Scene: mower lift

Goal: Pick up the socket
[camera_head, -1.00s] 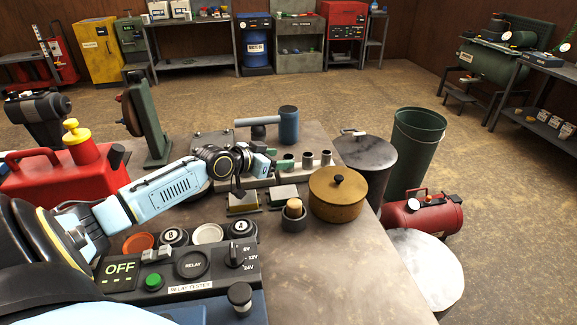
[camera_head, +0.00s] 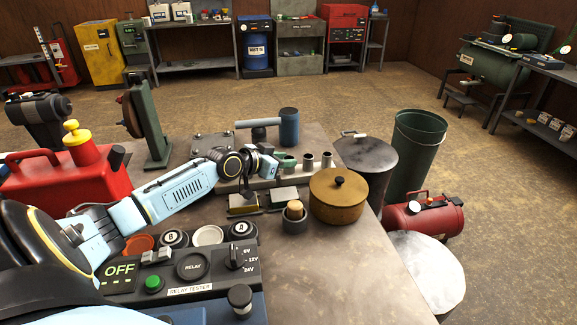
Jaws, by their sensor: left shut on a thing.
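Several small cylindrical sockets stand in a row on a pale rail (camera_head: 262,183) in the middle of the bench. The leftmost one is a greenish socket (camera_head: 288,162). To its right are a grey socket (camera_head: 308,161) and another grey socket (camera_head: 326,160). My left gripper (camera_head: 276,164) reaches in from the left and is shut on the greenish socket, which is still at the rail. Its fingertips are small and partly hidden by its light blue body. My right gripper is not in view.
A brown lidded pot (camera_head: 337,197) stands right of the rail. A dark cup with a tan top (camera_head: 294,216) is in front. The relay tester (camera_head: 190,268) is nearest. The front right bench surface is clear.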

